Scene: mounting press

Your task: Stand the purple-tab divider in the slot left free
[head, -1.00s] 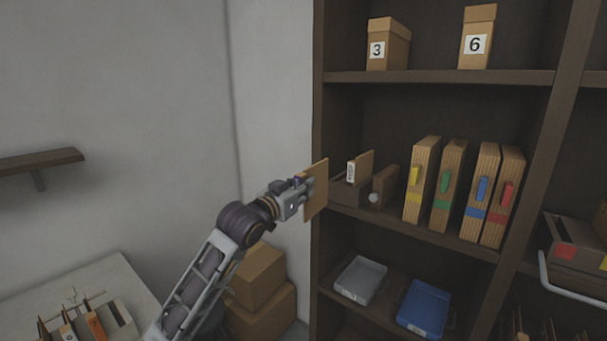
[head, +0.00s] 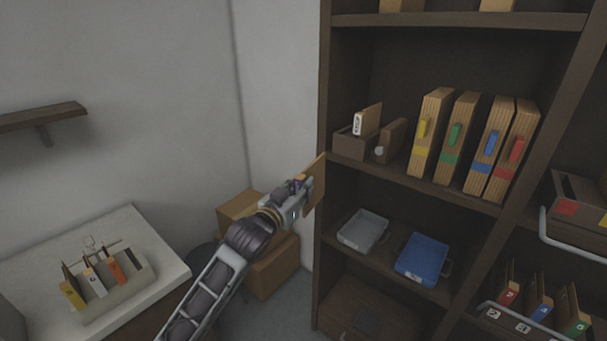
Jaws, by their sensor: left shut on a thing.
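My left gripper (head: 299,189) is shut on the purple-tab divider (head: 316,182), a thin tan board with a small purple tab near the fingers. The gripper holds it in the air in front of the shelf unit's left edge, below the middle shelf. A pale slotted rack (head: 128,296) on the white table at the lower left holds dividers with yellow (head: 72,293), white (head: 95,283) and orange (head: 115,270) tabs. Another rack at the lower right holds dividers with red (head: 508,293), blue (head: 541,308) and green (head: 577,323) tabs. I cannot tell which slot is free. My right gripper is not in view.
The middle shelf (head: 420,193) carries a small wooden box (head: 347,145) with a white-tagged board, and several binders. A grey tray (head: 362,230) and a blue tray (head: 422,258) lie below. Cardboard boxes (head: 272,272) stand between table and shelf unit.

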